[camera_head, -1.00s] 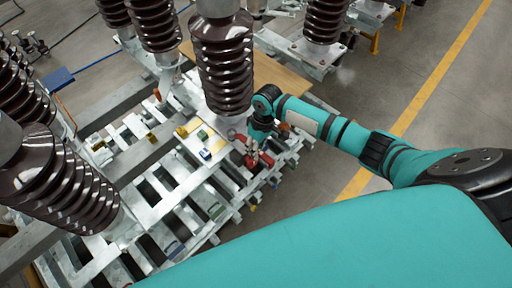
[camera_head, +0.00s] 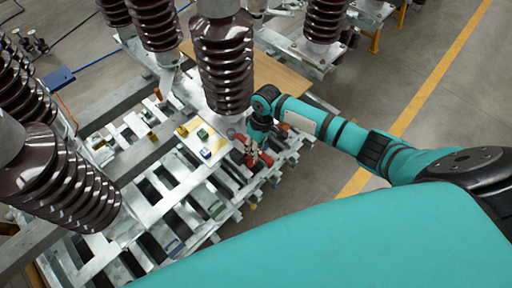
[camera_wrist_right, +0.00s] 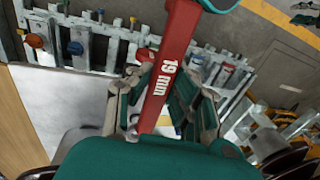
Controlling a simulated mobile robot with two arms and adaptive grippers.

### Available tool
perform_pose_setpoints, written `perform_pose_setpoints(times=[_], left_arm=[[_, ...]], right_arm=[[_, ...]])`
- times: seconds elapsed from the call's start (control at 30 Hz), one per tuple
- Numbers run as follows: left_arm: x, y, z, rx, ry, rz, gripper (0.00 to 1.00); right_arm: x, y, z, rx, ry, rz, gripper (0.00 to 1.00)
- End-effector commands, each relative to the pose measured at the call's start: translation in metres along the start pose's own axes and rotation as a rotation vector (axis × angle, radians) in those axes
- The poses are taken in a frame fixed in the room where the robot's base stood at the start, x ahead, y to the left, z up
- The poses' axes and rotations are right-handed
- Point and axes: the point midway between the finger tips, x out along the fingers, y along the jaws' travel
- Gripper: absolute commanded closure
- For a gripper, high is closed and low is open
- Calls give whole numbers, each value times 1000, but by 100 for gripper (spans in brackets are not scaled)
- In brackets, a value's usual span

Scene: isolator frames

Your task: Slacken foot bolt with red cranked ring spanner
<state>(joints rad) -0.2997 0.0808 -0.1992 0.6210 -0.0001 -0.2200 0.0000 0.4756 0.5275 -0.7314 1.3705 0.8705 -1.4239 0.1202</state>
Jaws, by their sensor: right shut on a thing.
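My right gripper (camera_head: 258,150) is beside the foot of the middle brown insulator (camera_head: 224,65), over the edge of the slatted metal frame. It is shut on the red spanner (camera_head: 241,139). In the right wrist view the spanner's red shank (camera_wrist_right: 168,78), marked "19 mm", runs up between the fingers (camera_wrist_right: 160,105) and out of the top of the picture. Its upper end is cut off there, and its lower part is hidden by the gripper. I cannot make out the foot bolt or whether the spanner touches it. My left gripper is not in view.
The slatted metal frame (camera_head: 178,207) has open gaps. Small yellow (camera_head: 182,131), green (camera_head: 202,134) and blue (camera_head: 205,153) items lie on it. A brown board (camera_head: 283,76) lies behind my right arm. More insulators (camera_head: 65,185) stand at left. Floor at right is clear.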

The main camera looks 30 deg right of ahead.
Motion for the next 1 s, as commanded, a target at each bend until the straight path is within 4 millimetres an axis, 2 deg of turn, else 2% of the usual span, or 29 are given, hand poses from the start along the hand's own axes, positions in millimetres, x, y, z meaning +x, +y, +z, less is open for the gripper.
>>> perform_pose_setpoints(times=[1.0], left_arm=[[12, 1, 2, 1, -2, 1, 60]], right_arm=[[20, 4, 0, 1, 2, 0, 100]])
